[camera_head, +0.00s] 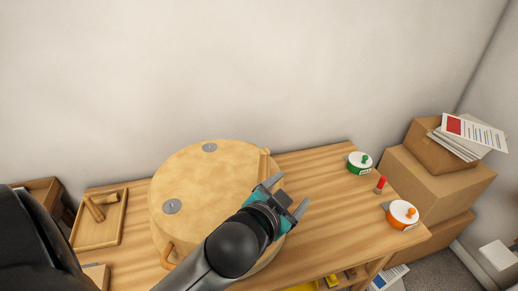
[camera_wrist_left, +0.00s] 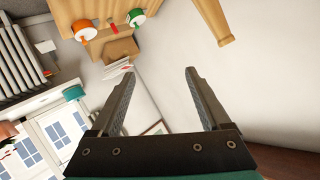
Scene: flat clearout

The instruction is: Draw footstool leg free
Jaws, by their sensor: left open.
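The round tan footstool (camera_head: 215,185) lies upside down on the wooden bench. A light wooden leg (camera_head: 263,163) stands up at its back right edge. Two round metal plates, one at the back (camera_head: 209,147) and one at the left (camera_head: 172,206), show with no leg on them. My left gripper (camera_head: 287,192) is open over the footstool's right side, just in front of the leg and apart from it. In the left wrist view the tapered leg (camera_wrist_left: 212,22) appears beyond the fingertips, and nothing is between the open jaws (camera_wrist_left: 153,78). My right gripper is not in view.
A wooden tray (camera_head: 121,222) at left holds loose wooden pieces (camera_head: 101,205). A green-banded tub (camera_head: 359,163), a red-topped object (camera_head: 380,184) and an orange tub (camera_head: 402,215) stand at the bench's right. Cardboard boxes (camera_head: 435,184) are stacked beyond. The bench between footstool and tubs is clear.

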